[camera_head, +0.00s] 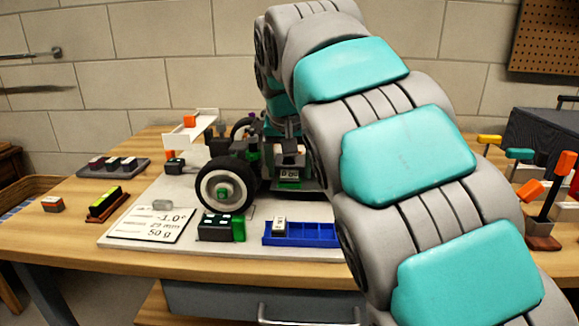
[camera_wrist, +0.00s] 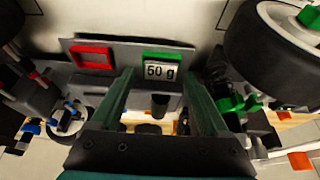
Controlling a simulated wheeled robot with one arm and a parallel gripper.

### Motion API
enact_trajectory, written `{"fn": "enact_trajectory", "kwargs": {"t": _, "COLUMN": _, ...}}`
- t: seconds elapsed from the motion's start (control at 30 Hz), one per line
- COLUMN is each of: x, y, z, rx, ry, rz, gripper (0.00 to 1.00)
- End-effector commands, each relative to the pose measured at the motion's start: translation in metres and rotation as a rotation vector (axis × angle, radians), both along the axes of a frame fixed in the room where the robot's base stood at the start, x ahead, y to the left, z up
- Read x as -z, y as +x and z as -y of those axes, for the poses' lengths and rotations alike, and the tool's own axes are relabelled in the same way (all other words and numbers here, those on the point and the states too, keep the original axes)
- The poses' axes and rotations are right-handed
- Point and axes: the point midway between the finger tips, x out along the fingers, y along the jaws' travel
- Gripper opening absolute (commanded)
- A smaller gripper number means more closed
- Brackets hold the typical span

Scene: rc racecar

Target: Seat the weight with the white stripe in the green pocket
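In the wrist view a weight labelled 50 g (camera_wrist: 161,71) sits at the green pocket (camera_wrist: 163,55), with only the pocket's green edge showing beside it. The label appears upright; how deep the weight sits cannot be told, and no white stripe can be made out. My gripper (camera_wrist: 158,78) is open, its two fingers apart on either side of the weight with visible gaps. In the head view the labelled weight (camera_head: 289,174) shows at the car, under my gripper, whose fingers are mostly hidden by my arm.
A red-rimmed empty pocket (camera_wrist: 92,57) lies beside the green one. Wheels of the car (camera_head: 226,190) stand close by. A grey rack (camera_head: 114,171) stands left.

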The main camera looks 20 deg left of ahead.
Motion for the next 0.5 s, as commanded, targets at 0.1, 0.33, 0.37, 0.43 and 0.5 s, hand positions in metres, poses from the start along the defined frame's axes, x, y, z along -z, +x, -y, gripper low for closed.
{"fn": "enact_trajectory", "kwargs": {"t": 0.1, "x": 0.000, "y": 0.000, "z": 0.000, "rx": 0.000, "ry": 0.000, "rz": 0.000, "gripper": 0.79}}
{"fn": "enact_trajectory", "kwargs": {"t": 0.33, "x": 0.000, "y": 0.000, "z": 0.000, "rx": 0.000, "ry": 0.000, "rz": -0.001, "gripper": 0.79}}
{"fn": "enact_trajectory", "kwargs": {"t": 0.37, "x": -0.004, "y": -0.001, "z": 0.000, "rx": 0.000, "ry": 0.000, "rz": 0.000, "gripper": 0.79}}
{"fn": "enact_trajectory", "kwargs": {"t": 0.43, "x": -0.012, "y": -0.004, "z": 0.001, "rx": -0.001, "ry": 0.001, "rz": 0.003, "gripper": 0.79}}
{"fn": "enact_trajectory", "kwargs": {"t": 0.5, "x": -0.022, "y": -0.007, "z": 0.001, "rx": -0.002, "ry": 0.003, "rz": 0.005, "gripper": 0.79}}
